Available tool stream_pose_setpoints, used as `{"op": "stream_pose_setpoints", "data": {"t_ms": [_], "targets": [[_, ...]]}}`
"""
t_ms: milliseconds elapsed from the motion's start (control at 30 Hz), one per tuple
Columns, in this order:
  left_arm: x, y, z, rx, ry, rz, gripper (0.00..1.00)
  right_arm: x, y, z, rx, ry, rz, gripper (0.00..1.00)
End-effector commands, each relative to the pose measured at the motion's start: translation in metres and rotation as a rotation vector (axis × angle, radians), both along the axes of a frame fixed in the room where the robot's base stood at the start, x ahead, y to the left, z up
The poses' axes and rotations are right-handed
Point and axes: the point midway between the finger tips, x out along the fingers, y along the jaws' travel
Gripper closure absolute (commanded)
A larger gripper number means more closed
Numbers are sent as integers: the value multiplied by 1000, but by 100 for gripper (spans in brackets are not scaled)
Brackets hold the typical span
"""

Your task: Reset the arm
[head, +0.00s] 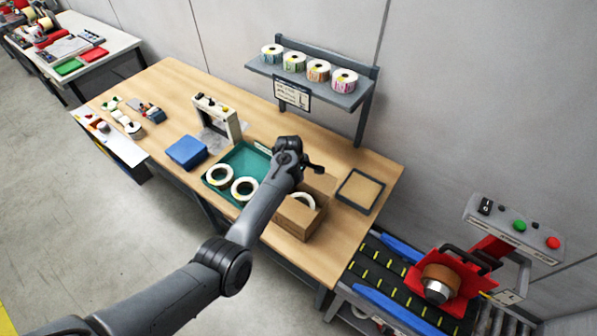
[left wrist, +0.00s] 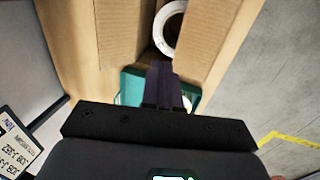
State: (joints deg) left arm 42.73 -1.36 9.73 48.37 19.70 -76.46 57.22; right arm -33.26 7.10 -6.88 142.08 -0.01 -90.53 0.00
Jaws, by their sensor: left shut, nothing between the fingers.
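My left arm reaches in from the lower left in the head view. Its gripper (head: 315,168) is over the workbench, above the open cardboard box (head: 291,220). In the left wrist view the fingers (left wrist: 163,82) are shut and empty. A white label roll (head: 306,200) stands in the box, partly hidden by the flaps; it also shows in the left wrist view (left wrist: 170,28). The teal tray (head: 251,157) with two white rolls (head: 219,175) lies left of the box, partly behind my arm. My right gripper is not in view.
A blue box (head: 187,152) and a grey-white device (head: 217,118) stand left of the tray. A framed brown pad (head: 360,191) lies right of the box. A conveyor (head: 395,277) with a red rewinder (head: 462,272) is lower right.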

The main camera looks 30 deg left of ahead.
Motion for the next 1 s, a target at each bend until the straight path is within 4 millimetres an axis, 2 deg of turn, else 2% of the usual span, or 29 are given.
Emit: {"op": "stream_pose_setpoints", "data": {"t_ms": [100, 267, 367, 467, 567, 667, 700, 767, 800, 900, 1000], "targets": [[0, 0, 12, 2, -1, 1, 100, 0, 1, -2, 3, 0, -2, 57], [-1, 0, 20, 0, 2, 0, 100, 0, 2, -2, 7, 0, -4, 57], [-7, 0, 12, 0, 18, 0, 100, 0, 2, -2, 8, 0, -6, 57], [-24, 1, -12, 0, 56, 1, 100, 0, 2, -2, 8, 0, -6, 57], [-55, 3, -50, 5, 121, 2, 100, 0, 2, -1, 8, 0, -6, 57], [-100, 8, -98, 16, 204, 1, 100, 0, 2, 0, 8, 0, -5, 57], [-122, 11, -117, 25, 236, 0, 100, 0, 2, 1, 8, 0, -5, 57], [-160, 17, -145, 42, 277, -6, 100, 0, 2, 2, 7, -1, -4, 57], [-184, 20, -159, 56, 298, -15, 100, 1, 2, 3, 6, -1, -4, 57], [-240, 25, -182, 87, 330, -56, 100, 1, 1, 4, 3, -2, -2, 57], [-291, 25, -191, 117, 344, -142, 100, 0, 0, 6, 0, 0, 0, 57]]}}
